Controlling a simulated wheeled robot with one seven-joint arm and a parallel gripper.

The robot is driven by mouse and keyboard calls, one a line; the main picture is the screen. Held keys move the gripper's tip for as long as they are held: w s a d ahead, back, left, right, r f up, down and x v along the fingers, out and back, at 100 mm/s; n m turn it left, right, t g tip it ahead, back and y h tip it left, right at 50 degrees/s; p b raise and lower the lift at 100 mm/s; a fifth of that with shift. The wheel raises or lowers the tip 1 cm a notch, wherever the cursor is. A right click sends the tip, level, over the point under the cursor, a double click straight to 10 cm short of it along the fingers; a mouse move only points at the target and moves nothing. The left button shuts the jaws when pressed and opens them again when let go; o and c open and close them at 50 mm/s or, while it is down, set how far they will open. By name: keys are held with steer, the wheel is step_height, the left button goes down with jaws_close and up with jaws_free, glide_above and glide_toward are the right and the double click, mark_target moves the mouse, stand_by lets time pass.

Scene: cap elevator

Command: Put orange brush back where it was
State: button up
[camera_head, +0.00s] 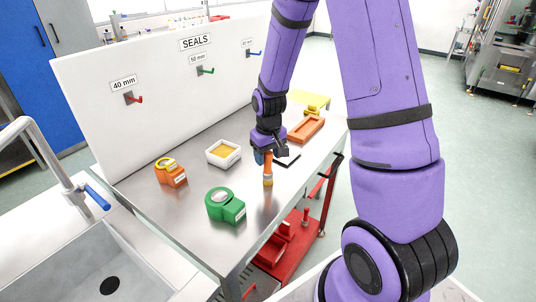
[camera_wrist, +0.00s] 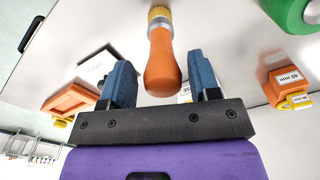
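The orange brush (camera_head: 267,170) stands upright on the metal table with its tan bristles down, as far as the head view shows. In the wrist view the brush (camera_wrist: 161,65) has its rounded orange handle end between the two blue fingers, with a narrow gap on each side. My gripper (camera_head: 266,157) is at the top of the handle. In the wrist view my gripper (camera_wrist: 162,82) is open and not closed on the brush.
An orange holder (camera_head: 171,175), a green holder (camera_head: 226,207) and a white tray with yellow contents (camera_head: 223,153) stand on the table. An orange tray (camera_head: 306,129) lies behind my gripper. The white SEALS panel (camera_head: 150,95) with hooks runs along the left side.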

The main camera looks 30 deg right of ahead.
steer(key=shift+r, duration=0.15)
step_height(320, 180, up, 11)
steer(key=s+a+r+t, duration=0.2)
steer(key=s+a+r, duration=0.2)
steer(key=s+r, duration=0.75)
steer(key=s+a+r+t, duration=0.2)
steer(key=s+r, duration=0.5)
steer(key=s, duration=0.5)
steer(key=shift+a+t, duration=0.3)
steer(key=shift+t, duration=0.1)
